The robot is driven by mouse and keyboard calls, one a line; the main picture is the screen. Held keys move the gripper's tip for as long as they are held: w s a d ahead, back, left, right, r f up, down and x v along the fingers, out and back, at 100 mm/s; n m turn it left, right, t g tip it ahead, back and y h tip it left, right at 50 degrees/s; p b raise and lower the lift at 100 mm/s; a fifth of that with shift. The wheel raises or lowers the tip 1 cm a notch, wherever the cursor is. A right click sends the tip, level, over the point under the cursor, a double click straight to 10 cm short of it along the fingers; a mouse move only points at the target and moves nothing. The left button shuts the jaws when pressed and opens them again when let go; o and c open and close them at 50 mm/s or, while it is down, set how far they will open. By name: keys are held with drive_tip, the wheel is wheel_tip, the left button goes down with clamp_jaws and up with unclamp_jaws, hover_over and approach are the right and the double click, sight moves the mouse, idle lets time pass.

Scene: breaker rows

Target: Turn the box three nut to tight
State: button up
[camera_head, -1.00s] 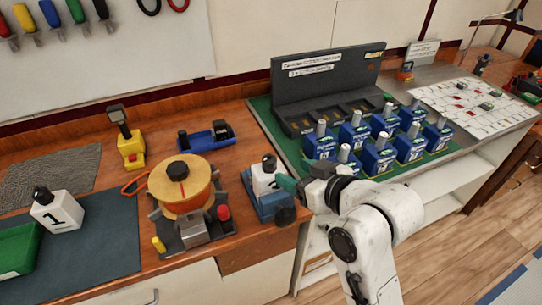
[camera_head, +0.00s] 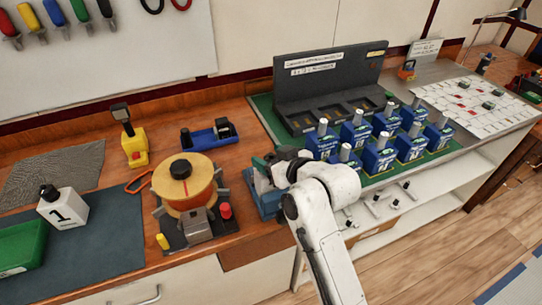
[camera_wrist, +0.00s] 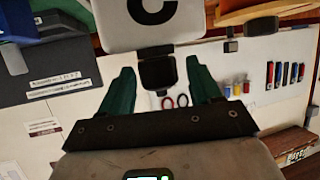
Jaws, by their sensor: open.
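In the wrist view a white box (camera_wrist: 185,32) with a partly cut-off black mark stands at the top. Its black nut (camera_wrist: 157,73) lies between the two green fingers of my open gripper (camera_wrist: 158,68). I see gaps on both sides, so the fingers appear apart from the nut. In the head view my gripper (camera_head: 262,164) is over the blue holder (camera_head: 267,202) right of the orange spool. My gripper and arm hide most of the white box there, and its number cannot be read.
A round orange spool fixture (camera_head: 184,187) stands close on the left. A white box marked 1 (camera_head: 62,208) stands farther left by a green tray (camera_head: 20,245). Several blue breaker units (camera_head: 378,155) stand on the green mat to the right. A blue tool tray (camera_head: 208,137) lies behind.

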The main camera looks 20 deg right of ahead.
drive_tip(key=c, duration=1)
drive_tip(key=shift+m+h, duration=0.4)
drive_tip(key=shift+a+m+h, duration=0.1)
drive_tip(key=shift+m+h, duration=0.5)
drive_tip(key=shift+h, duration=0.1)
drive_tip(key=m+h+b, duration=0.2)
drive_tip(key=shift+f+h, duration=0.2)
drive_tip(key=shift+h, duration=0.2)
drive_tip(key=m+h+b, duration=0.3)
drive_tip(key=h+b, duration=0.1)
drive_tip(key=shift+m+g, duration=0.3)
drive_tip(key=shift+m, duration=0.1)
drive_tip(key=m+g+h+b, duration=0.1)
drive_tip(key=m+h+b, duration=0.1)
drive_tip(key=shift+r+m+g+h+b, duration=0.15)
drive_tip(key=shift+m+g+h+b, duration=0.15)
drive_tip(key=shift+g, duration=0.3)
